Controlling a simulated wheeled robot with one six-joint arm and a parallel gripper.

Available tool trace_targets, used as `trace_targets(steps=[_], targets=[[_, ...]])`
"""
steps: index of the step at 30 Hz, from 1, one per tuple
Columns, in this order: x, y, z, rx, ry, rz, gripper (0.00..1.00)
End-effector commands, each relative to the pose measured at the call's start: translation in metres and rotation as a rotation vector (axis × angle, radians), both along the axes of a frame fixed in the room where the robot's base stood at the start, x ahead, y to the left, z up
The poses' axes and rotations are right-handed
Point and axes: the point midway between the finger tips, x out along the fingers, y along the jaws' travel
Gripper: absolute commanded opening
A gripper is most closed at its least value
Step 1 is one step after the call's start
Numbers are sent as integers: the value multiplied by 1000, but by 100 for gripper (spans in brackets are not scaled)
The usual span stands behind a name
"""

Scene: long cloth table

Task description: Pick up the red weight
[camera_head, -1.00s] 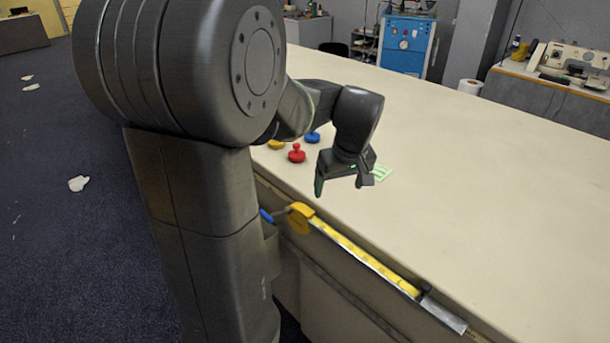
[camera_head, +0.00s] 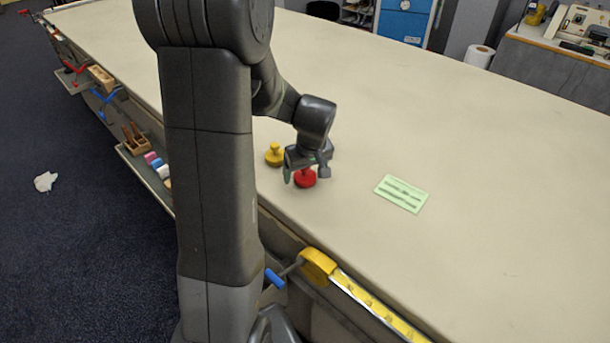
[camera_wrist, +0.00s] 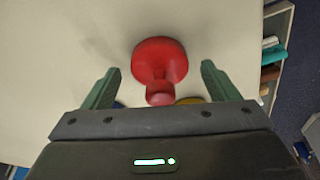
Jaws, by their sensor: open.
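The red weight (camera_head: 306,178) stands on the cloth table, a round base with a knob on top. In the wrist view the red weight (camera_wrist: 160,62) lies ahead of and between the two green fingers. My gripper (camera_head: 306,176) is open just above it, and the fingers in the wrist view (camera_wrist: 160,88) are spread on either side of its knob without touching it. The upper part of the weight is partly hidden by my gripper in the head view.
A yellow weight (camera_head: 274,155) stands close by on the left; a sliver of yellow (camera_wrist: 190,100) shows behind my gripper's body. A green card (camera_head: 401,194) lies to the right. A yellow tape measure (camera_head: 318,264) hangs along the table's front edge. The table's right part is clear.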

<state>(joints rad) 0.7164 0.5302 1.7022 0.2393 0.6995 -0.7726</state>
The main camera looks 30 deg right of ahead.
Motion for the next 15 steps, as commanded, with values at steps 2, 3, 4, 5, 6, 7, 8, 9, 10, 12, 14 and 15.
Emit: trace_targets(steps=[2, 3, 4, 5, 6, 7, 8, 9, 10, 12, 14, 15], targets=[[1, 0, -4, 0, 0, 0, 81], [1, 0, -5, -1, 0, 0, 81], [2, 0, -5, -1, 0, 0, 81], [2, 0, -5, -1, -1, 0, 81], [1, 0, -5, -1, -1, 0, 81], [1, 0, -5, -1, -1, 0, 81], [1, 0, -5, -1, -1, 0, 81], [1, 0, -5, -1, -1, 0, 81], [1, 0, -5, -1, -1, 0, 75], [1, 0, -5, -1, 0, 0, 62], [1, 0, -5, -1, 0, 0, 50], [1, 0, -5, -1, 0, 0, 42]])
